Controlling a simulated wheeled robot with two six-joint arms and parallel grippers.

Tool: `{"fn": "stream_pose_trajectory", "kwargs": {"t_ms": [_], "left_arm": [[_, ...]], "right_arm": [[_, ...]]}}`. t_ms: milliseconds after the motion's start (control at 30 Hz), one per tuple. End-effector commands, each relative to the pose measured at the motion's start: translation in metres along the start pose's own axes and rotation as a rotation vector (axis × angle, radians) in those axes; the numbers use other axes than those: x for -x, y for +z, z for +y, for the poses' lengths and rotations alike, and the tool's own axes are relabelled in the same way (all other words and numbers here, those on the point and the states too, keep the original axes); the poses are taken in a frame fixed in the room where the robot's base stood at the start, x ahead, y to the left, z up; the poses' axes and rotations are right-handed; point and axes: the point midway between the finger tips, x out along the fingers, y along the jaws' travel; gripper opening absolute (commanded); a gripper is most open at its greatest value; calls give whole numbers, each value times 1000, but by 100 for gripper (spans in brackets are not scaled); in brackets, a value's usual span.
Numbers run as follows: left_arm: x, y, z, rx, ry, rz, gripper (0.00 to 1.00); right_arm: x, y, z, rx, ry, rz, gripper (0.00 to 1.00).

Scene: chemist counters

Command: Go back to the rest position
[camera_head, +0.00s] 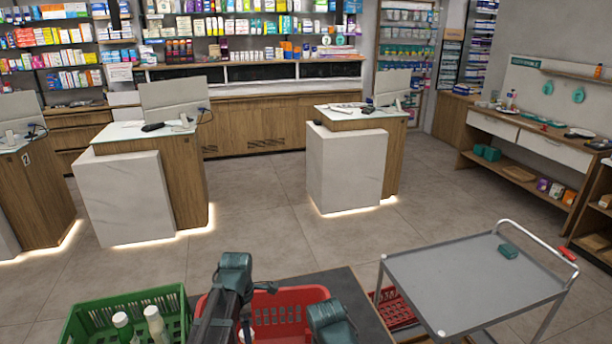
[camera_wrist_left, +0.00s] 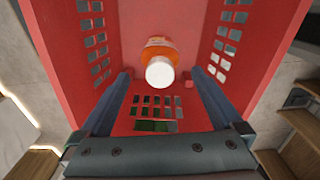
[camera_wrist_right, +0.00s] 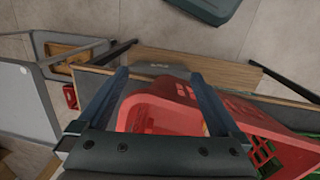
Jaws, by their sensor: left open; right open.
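My left gripper (camera_wrist_left: 161,74) is open and empty in the left wrist view, over the inside of a red basket (camera_wrist_left: 70,62). Between and beyond its fingers an orange bottle with a white cap (camera_wrist_left: 160,68) rests in the basket, clear of both fingers. My right gripper (camera_wrist_right: 160,76) is open and empty in the right wrist view, with the outer side of the red basket (camera_wrist_right: 168,110) beyond its fingers. In the head view both my arms are low in front, partly covering the red basket (camera_head: 290,299); the fingers cannot be made out there.
A green basket (camera_head: 85,322) with white bottles (camera_head: 156,325) stands left of the red one. Counters (camera_head: 345,165) stand beyond open floor.

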Motion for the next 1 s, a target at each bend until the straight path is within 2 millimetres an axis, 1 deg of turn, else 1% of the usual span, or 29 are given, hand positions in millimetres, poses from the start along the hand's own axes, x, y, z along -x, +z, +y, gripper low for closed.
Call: {"fn": "stream_pose_trajectory", "kwargs": {"t_ms": [33,300,433,600,1000], "left_arm": [[-14,0,0,0,0,0,100],[-49,0,0,0,0,0,100],[-62,0,0,0,0,0,100],[-68,0,0,0,0,0,100],[-64,0,0,0,0,0,100]], "right_arm": [[-14,-1,-1,0,0,0,100],[-48,-3,-5,0,0,0,100],[-61,-4,-6,0,0,0,100],[-68,-4,-6,0,0,0,100],[-64,-4,-6,0,0,0,100]]}}
